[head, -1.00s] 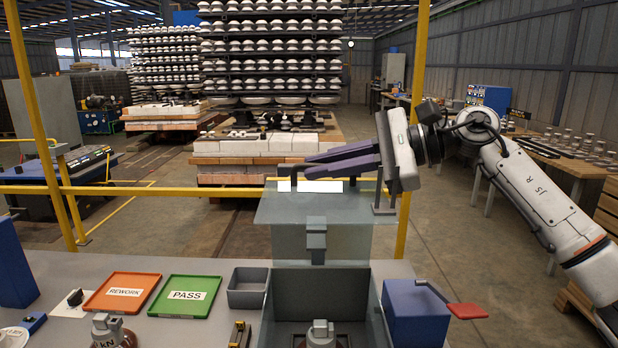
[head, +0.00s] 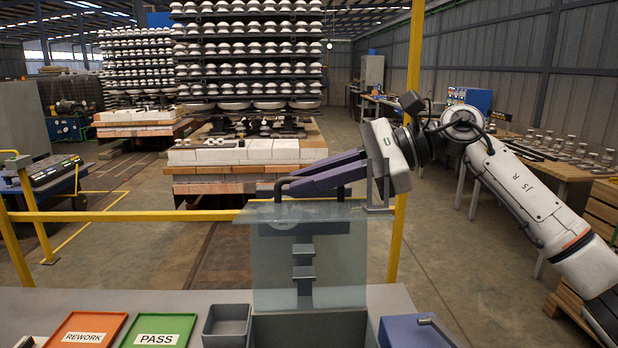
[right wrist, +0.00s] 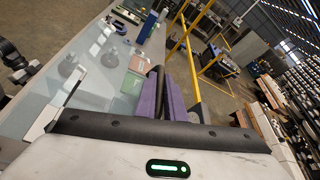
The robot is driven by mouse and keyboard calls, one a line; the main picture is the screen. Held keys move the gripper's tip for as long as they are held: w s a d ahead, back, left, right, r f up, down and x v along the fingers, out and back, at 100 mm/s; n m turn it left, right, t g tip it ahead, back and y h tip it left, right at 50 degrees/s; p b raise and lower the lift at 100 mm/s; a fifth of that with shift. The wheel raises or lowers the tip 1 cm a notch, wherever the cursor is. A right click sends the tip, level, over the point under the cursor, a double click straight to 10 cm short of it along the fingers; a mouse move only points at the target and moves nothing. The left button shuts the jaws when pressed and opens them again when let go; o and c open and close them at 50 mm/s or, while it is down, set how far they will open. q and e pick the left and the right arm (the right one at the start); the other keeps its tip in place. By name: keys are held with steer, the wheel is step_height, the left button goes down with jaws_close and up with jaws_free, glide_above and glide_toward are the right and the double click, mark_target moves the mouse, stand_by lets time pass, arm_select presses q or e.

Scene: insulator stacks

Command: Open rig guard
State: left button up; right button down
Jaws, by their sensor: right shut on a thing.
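The rig guard (head: 345,262) is a clear panel with grey brackets, standing raised above the test rig's grey box (head: 310,328) on the bench. A dark bar handle (head: 278,185) shows at its upper edge. My right gripper (head: 292,188) reaches in from the right with purple fingers, shut on the handle. In the right wrist view the purple fingers (right wrist: 165,100) lie along a dark bar, with the clear panel to their left. The inside of the rig is mostly hidden below the picture. My left gripper does not show.
An orange REWORK tray (head: 88,328), a green PASS tray (head: 158,330) and a grey bin (head: 228,325) sit left of the rig. A blue box (head: 415,332) stands to its right. Yellow rails (head: 130,216) run behind the bench.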

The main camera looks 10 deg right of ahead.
steer(key=shift+f, duration=0.3)
steer(key=c, duration=1.8)
jaws_free()
steer(key=shift+c, duration=0.2)
step_height(320, 180, up, 4)
steer(key=b, duration=0.2)
glide_above(371, 201)
steer(key=shift+w+a+f, duration=0.15)
steer(key=shift+a+f, duration=0.05)
steer(key=shift+a, duration=0.25)
steer(key=shift+d+r, duration=0.2)
steer(key=shift+d, duration=0.2)
